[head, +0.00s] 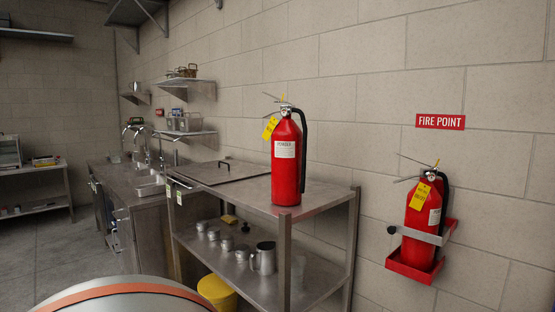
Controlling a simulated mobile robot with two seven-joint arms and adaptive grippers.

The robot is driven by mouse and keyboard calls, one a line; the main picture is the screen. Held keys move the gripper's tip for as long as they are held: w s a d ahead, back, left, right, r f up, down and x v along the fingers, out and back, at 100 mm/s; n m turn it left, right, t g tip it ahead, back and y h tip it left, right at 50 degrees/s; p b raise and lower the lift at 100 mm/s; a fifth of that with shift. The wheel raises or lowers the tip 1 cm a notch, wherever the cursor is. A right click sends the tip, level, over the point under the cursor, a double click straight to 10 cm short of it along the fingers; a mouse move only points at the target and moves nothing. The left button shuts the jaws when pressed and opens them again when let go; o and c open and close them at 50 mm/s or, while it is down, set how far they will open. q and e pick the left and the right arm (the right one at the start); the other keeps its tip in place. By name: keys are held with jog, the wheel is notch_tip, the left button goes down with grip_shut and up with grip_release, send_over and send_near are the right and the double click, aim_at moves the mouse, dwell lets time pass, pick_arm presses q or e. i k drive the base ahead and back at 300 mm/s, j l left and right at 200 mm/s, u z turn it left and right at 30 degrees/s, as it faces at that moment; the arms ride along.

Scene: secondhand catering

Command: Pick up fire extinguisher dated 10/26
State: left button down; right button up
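One red fire extinguisher (287,158) stands upright on the top of a steel table (325,199), near its right end. It has a black hose, a white label and a yellow tag (269,128) at its neck. A second red fire extinguisher (420,238) sits in a red wall bracket (410,272) with a grey strap, at the right. It also carries a yellow tag (420,196). The writing on both tags is too small to read, so I cannot tell which is dated 10/26. Neither of my grippers is in view.
A red FIRE POINT sign (440,121) is on the wall above the bracket. The table's lower shelf (318,275) holds a metal jug (264,258) and several small pots. A yellow bucket (217,291) stands in front. Steel sinks (150,188) lie at left; open floor (50,255) is far left.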

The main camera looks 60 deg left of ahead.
aim_at(289, 144)
jog(key=k+u, duration=0.2)
jog(key=u, duration=0.15)
jog(key=k+j+u, duration=0.1)
jog(key=k+u, duration=0.2)
jog(key=i+u, duration=0.15)
jog(key=u, duration=0.3)
jog(key=i+j+u, duration=0.1)
jog(key=u, duration=0.3)
jog(key=i+u, duration=0.15)
jog(key=u, duration=0.3)
jog(key=i+l, duration=0.65)
jog(key=i+j+z, duration=0.15)
jog(key=z, duration=0.2)
jog(key=i+j+z, duration=0.1)
jog(key=z, duration=0.3)
jog(key=i+j+z, duration=0.1)
jog(key=j+z, duration=0.25)
jog(key=i+j+z, duration=0.25)
jog(key=k+l+u, duration=0.15)
jog(key=k, duration=0.3)
jog(key=i, duration=0.45)
